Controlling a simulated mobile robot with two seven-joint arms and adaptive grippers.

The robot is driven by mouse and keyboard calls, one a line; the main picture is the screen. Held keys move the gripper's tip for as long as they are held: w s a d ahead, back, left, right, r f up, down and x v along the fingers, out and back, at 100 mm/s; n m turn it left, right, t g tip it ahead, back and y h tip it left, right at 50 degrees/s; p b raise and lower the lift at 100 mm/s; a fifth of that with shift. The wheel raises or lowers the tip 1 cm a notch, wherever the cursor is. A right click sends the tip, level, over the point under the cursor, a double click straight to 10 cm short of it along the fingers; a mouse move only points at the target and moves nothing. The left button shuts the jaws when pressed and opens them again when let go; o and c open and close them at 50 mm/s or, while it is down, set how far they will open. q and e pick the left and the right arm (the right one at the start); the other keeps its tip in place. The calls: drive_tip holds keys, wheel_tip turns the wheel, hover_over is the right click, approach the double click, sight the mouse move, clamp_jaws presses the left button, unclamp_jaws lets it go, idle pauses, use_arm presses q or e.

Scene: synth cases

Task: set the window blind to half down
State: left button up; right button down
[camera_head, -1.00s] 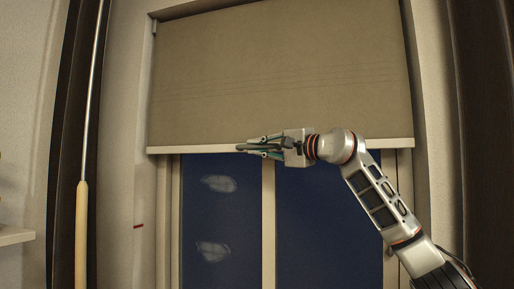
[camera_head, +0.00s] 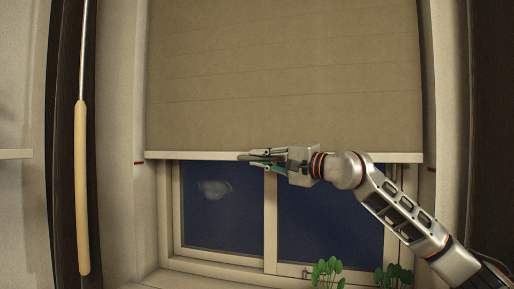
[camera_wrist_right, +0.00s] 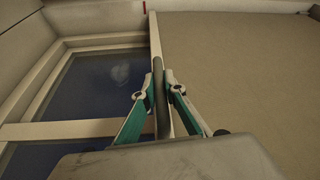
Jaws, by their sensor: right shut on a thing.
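The beige window blind (camera_head: 280,80) covers the upper part of the window, its pale bottom bar (camera_head: 380,157) level across the frame. A red mark (camera_head: 138,162) on the left side of the frame sits just below the bar's height, and another red mark (camera_head: 431,169) is on the right. My right gripper (camera_head: 262,158) is at the middle of the bar, shut on a grey handle (camera_wrist_right: 160,95) along it. The right wrist view shows both fingers (camera_wrist_right: 160,82) on either side of this handle. My left gripper is not in view.
Dark window panes (camera_head: 225,205) show below the blind. Green plants (camera_head: 327,272) stand at the sill (camera_head: 220,268) below. A rod with a wooden grip (camera_head: 82,190) hangs at the left, and a shelf edge (camera_head: 15,154) is at the far left.

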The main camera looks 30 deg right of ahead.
wheel_tip(320, 180, down, 3)
drive_tip(key=shift+r+b, duration=0.1)
drive_tip(key=shift+b, duration=0.35)
drive_tip(key=c, duration=2.1)
unclamp_jaws()
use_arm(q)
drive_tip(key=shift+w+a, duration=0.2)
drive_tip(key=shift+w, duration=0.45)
use_arm(e)
drive_tip(key=shift+r, duration=5.1)
